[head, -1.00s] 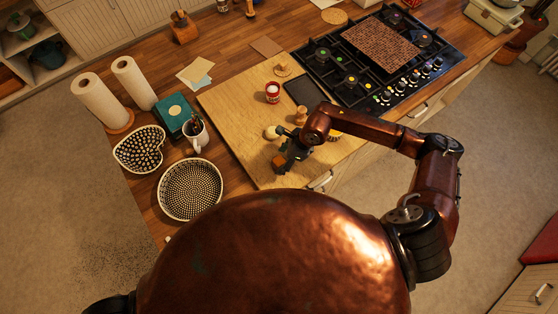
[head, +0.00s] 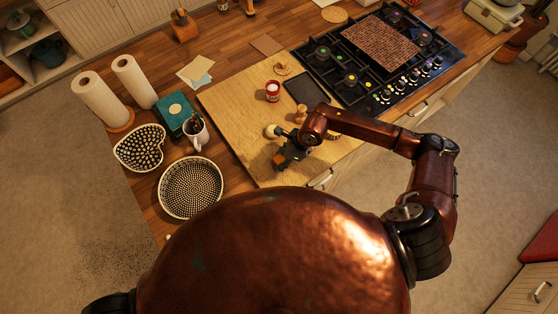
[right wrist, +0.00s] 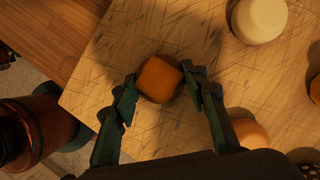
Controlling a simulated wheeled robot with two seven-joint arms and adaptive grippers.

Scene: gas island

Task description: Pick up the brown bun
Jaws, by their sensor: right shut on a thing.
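The brown bun (right wrist: 159,80) is a small rounded block seen between the fingertips of my right gripper (right wrist: 160,88) in the right wrist view. The fingers are shut on it, one at each side. In the head view my right gripper (head: 287,156) is low over the front part of the wooden board (head: 237,104), and the bun is hard to make out there. I cannot tell whether the bun touches the board. My left gripper is not in view.
A pale round bun (right wrist: 259,18) lies near the gripper, and an orange-brown round thing (right wrist: 251,134) is beside the right finger. A red-and-white jar (head: 272,91), a dark slab (head: 304,91) and the gas hob (head: 335,60) lie beyond. A patterned round dish (head: 190,188) stands left.

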